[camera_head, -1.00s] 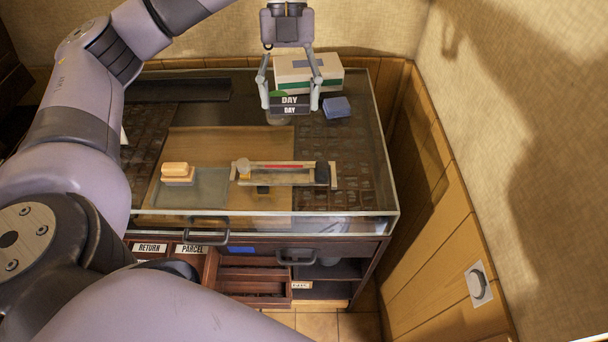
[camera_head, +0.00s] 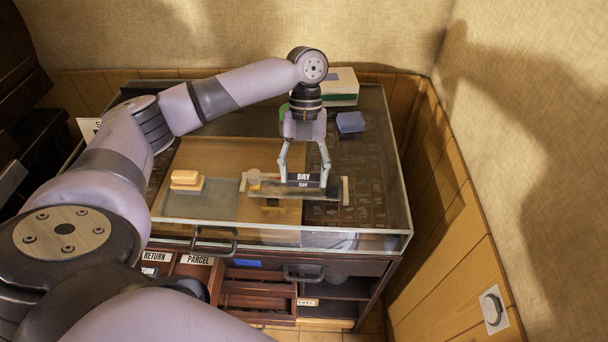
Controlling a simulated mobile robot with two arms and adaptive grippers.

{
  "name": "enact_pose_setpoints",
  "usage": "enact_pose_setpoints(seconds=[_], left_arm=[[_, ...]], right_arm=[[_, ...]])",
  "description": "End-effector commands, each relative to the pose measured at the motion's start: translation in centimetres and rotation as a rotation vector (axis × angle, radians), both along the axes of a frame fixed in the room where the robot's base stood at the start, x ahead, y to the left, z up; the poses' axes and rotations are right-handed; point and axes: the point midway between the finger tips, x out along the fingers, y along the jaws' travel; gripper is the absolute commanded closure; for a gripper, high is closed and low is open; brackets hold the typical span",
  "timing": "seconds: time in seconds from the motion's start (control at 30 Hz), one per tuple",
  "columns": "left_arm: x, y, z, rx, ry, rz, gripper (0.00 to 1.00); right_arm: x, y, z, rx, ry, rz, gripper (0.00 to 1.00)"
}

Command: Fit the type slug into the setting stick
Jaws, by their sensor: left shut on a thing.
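The type slug (camera_head: 303,178) is a dark block with white "DAY" lettering. My left gripper (camera_head: 304,183) is shut on it, with one finger at each side. It holds the slug at the right part of the setting stick (camera_head: 262,192), a pale frame lying on the counter. The gripper and slug hide much of the stick's channel. I cannot tell whether the slug is seated in the stick or just above it. A round tan knob (camera_head: 253,176) shows at the stick's left end. My right gripper is not in view.
A blue block (camera_head: 350,122) and a white-and-green box (camera_head: 341,87) stand at the back right. A glass edge (camera_head: 330,236) borders the counter front. An open drawer (camera_head: 257,295) is below.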

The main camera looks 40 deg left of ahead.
Motion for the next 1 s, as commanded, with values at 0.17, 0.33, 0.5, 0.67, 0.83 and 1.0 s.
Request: enact_pose_setpoints(seconds=[0.17,0.33,0.5,0.67,0.83,1.0], left_arm=[[0.0,0.0,-1.8,-0.001,-0.001,-0.001,0.9],[-0.1,0.0,-2.2,0.002,0.003,0.0,0.9],[-0.2,0.0,-2.6,0.003,0.008,-0.002,0.9],[-0.2,0.0,-3.1,0.003,0.008,-0.002,0.9],[-0.2,-0.1,-3.7,0.003,0.007,-0.001,0.89],[-0.2,-0.1,-3.9,0.005,0.006,-0.001,0.37]], right_arm=[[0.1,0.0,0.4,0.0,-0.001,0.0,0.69],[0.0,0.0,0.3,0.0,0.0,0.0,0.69],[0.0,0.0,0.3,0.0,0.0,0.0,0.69],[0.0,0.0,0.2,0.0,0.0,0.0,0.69],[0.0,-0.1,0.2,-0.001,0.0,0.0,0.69],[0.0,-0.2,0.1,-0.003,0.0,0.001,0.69]])
